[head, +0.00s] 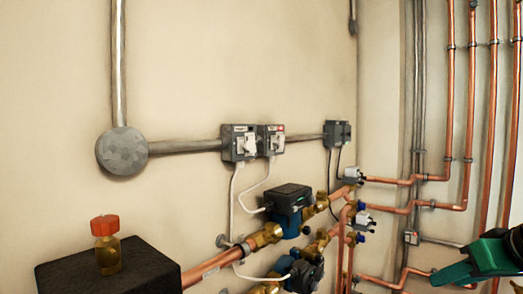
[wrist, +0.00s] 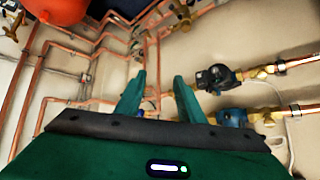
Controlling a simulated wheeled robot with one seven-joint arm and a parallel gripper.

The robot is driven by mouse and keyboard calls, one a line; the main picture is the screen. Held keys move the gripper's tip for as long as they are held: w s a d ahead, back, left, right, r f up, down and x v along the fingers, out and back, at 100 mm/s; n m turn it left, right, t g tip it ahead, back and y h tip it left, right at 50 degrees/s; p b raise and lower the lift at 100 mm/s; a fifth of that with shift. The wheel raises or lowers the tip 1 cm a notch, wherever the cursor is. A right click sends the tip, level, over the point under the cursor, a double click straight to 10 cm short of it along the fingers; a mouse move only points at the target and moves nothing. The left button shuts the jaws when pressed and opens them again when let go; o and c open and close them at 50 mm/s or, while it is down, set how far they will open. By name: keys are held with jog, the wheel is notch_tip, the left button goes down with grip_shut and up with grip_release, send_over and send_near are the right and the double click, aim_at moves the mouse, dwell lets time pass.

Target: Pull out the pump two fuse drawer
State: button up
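Two grey fuse units sit side by side on the wall in the head view, a left one (head: 240,143) and a right one (head: 272,140). Each has a white part on its front, and the right one shows a small red mark. The labels are too small to read, so I cannot tell which is pump two's. Neither drawer looks clearly pulled out. My green gripper (head: 472,267) is at the lower right edge, well apart from the units. In the wrist view my gripper (wrist: 159,80) has its fingers apart with nothing between them. I cannot make out the fuse units there.
A third grey box (head: 337,133) is on the wall to the right. Below are an upper pump (head: 288,203), a lower pump (head: 305,272) and copper pipes (head: 400,180). A red-capped valve (head: 105,240) stands lower left. A red vessel (wrist: 58,10) is in the wrist view.

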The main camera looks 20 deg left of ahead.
jog(key=w+a+r+n+t+y, duration=0.1)
jog(key=a+r+n+y, duration=0.15)
jog(key=a+r, duration=0.4)
jog(key=w+a+r+n+y, duration=0.2)
jog(key=a+r+y, duration=0.15)
jog(key=a, duration=0.55)
jog(key=n+g+y, duration=0.2)
jog(key=n+y, duration=0.4)
jog(key=y, duration=0.1)
send_near(250, 146)
jog(key=shift+m, duration=0.25)
jog(key=x, duration=0.7)
jog(key=shift+w+a+r, duration=0.1)
jog(key=shift+w+a, duration=0.1)
jog(key=shift+a, duration=0.1)
grip_shut()
